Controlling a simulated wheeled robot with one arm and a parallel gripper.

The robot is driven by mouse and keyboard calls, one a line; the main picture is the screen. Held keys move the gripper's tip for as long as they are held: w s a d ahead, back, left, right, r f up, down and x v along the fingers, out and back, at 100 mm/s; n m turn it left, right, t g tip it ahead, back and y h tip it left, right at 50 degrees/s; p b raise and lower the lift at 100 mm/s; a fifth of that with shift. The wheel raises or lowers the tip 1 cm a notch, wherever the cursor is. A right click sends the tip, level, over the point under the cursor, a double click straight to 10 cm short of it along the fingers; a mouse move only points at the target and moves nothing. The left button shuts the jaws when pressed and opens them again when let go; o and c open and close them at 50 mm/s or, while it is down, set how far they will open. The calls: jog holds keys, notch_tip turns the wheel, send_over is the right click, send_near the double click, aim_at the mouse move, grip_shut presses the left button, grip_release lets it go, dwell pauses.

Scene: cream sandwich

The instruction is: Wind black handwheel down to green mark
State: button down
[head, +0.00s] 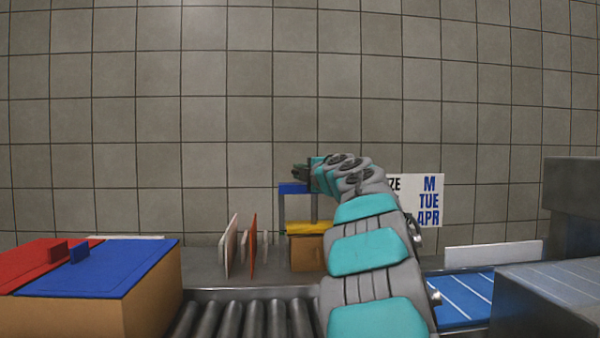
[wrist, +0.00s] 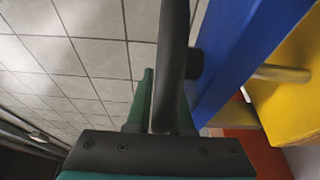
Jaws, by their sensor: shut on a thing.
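My gripper (head: 301,172) is at the top of the blue frame (head: 292,188) in the head view. In the wrist view my gripper (wrist: 162,105) is shut on a black bar (wrist: 173,45), part of the black handwheel. The bar runs up between the dark green fingers. A short black hub (wrist: 194,64) meets the blue frame (wrist: 235,60) beside it. A yellow block (wrist: 293,85) with a pale metal rod (wrist: 280,73) is beyond the frame; it is also under the frame in the head view (head: 306,227). I cannot make out a green mark. My arm hides part of the press.
A brown box (head: 305,256) sits under the yellow block. Upright white and red panels (head: 253,245) stand to its left, behind a roller conveyor (head: 230,318). A large box with red and blue lids (head: 100,268) is at left. A sign (head: 428,200) is behind my arm.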

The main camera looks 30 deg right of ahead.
jog(key=shift+w+d+m+g+h, duration=0.2)
jog(key=shift+m+h, duration=0.35)
jog(key=shift+h, duration=0.4)
jog(key=shift+w+d+m+g+h, duration=0.1)
jog(key=shift+m+g+h, duration=0.25)
jog(key=shift+m+h, duration=0.4)
jog(key=shift+w+d+m+g+h, duration=0.15)
jog(key=shift+m+g+h, duration=0.2)
jog(key=shift+h, duration=0.75)
jog(key=shift+w+f+m+h, duration=0.1)
jog(key=shift+m+h, duration=0.3)
jog(key=shift+m, duration=0.05)
jog(key=c, duration=1.1)
grip_release()
jog(key=shift+s+a+b, duration=0.25)
jog(key=shift+s+b, duration=0.2)
jog(key=shift+s, duration=0.1)
jog(key=shift+b+v, duration=1.05)
jog(key=shift+v, duration=2.25)
